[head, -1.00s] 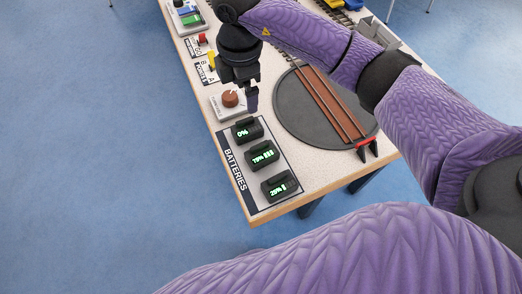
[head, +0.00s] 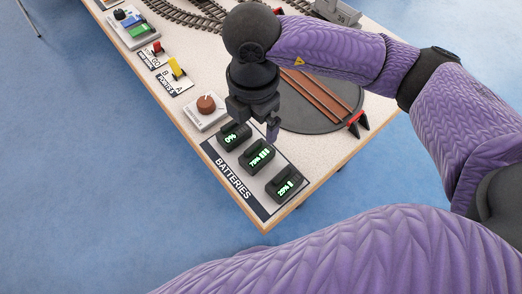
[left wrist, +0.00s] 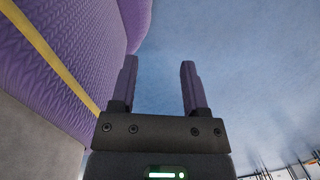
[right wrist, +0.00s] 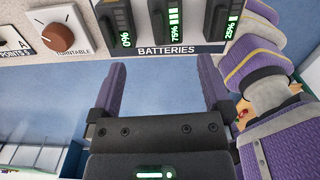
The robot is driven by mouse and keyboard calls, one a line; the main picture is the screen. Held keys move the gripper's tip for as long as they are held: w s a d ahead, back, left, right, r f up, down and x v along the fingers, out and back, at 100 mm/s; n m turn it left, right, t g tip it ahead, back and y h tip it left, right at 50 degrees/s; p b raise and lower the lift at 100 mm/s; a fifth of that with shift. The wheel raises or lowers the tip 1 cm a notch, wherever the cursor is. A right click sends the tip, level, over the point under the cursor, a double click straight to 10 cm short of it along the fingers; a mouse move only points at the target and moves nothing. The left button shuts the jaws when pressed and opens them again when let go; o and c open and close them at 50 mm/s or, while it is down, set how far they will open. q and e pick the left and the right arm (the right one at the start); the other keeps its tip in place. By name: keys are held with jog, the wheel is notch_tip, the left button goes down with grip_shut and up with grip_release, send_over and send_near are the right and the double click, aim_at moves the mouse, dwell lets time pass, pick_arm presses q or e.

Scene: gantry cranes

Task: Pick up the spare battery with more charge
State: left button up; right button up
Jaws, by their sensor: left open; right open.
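Three dark batteries with green displays sit in a row on the BATTERIES plate (head: 225,176) at the table's near corner. The 0% battery (head: 231,137) is at the upper left, the 75% battery (head: 259,155) in the middle and the 25% battery (head: 286,183) at the lower right. The right wrist view also shows the 0% (right wrist: 117,25), 75% (right wrist: 168,22) and 25% (right wrist: 223,22) batteries. My right gripper (head: 256,122) is open and empty, above the far side of the 0% and 75% batteries. My left gripper (left wrist: 159,75) is open and empty over bare floor.
A turntable (head: 325,110) with brown rails lies beyond the batteries, close to my right arm. A brown turntable knob (head: 206,104), a yellow points lever (head: 177,68) and a red lever (head: 157,47) line the left table edge. Blue floor (head: 90,180) lies open at left.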

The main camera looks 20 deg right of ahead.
aim_at(258, 152)
jog(key=shift+s+f, duration=0.15)
jog(key=shift+f, duration=0.25)
jog(key=f+b, duration=0.1)
jog(key=f, duration=0.2)
jog(key=f+b, duration=0.2)
jog(key=f, duration=0.1)
jog(key=f+b, duration=0.1)
jog(key=f, duration=0.2)
jog(key=shift+s+d+f+b, duration=0.1)
jog(key=shift+s+d+b, duration=0.05)
jog(key=shift+s+b, duration=0.2)
jog(key=shift+f, duration=0.15)
jog(key=shift+c, duration=0.4)
jog(key=c, duration=0.5)
jog(key=shift+r, duration=0.2)
jog(key=c, duration=0.7)
pick_arm(q)
jog(key=shift+g, duration=0.4)
jog(key=f, duration=0.1)
jog(key=s+f, duration=0.1)
jog(key=f, duration=0.1)
jog(key=s+f, duration=0.1)
jog(key=shift+f, duration=0.25)
pick_arm(e)
jog(key=shift+w, duration=0.1)
grip_shut()
